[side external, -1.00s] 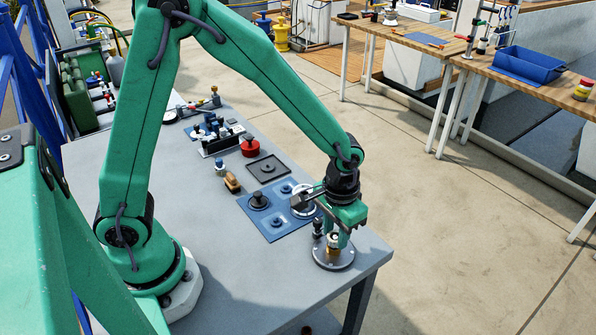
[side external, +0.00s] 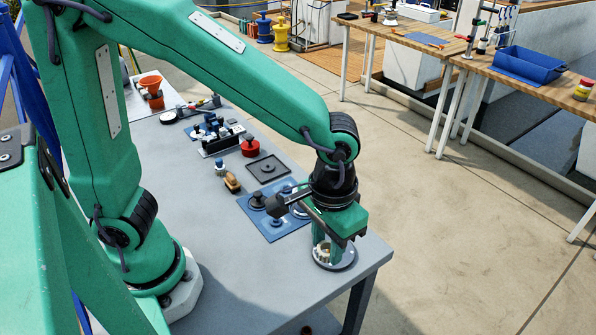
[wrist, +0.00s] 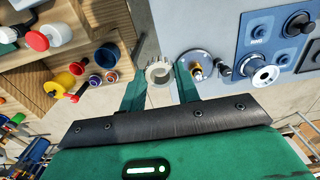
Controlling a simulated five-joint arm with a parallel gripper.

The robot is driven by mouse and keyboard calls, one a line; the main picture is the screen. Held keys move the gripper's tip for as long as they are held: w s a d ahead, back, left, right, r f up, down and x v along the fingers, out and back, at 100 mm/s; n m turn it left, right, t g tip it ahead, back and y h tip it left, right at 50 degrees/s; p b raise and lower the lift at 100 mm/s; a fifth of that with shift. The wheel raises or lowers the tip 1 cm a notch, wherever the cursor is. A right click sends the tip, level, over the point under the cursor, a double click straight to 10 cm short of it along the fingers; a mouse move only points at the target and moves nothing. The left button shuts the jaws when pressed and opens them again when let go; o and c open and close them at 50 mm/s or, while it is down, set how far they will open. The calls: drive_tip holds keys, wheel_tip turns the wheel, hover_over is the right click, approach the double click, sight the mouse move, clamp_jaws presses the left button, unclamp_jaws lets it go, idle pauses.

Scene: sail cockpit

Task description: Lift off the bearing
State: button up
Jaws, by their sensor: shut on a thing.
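My gripper (side external: 324,250) is over the round grey base (side external: 347,259) at the table's front right corner. In the wrist view, my gripper (wrist: 160,78) is shut on the bearing, a cream ring with a notched edge (wrist: 159,72). The ring also shows between my fingers in the side view (side external: 323,253). In the wrist view, the base (wrist: 183,63) with its brass centre post (wrist: 196,69) appears right of the ring, and the ring looks clear of the post. The exact height of the ring above the base cannot be told.
A blue mat (side external: 283,234) with dark round parts lies behind my gripper. A black square tray (side external: 268,169), a red pot (side external: 250,148) and a wooden-handled brush (side external: 232,182) stand farther back. The table's front left area is bare.

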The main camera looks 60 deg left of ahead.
drive_tip(key=shift+s+d+r, duration=0.25)
drive_tip(key=shift+s, duration=0.05)
drive_tip(key=shift+r, duration=0.1)
idle(0.5)
drive_tip(key=shift+r, duration=1.8)
drive_tip(key=shift+r, duration=0.1)
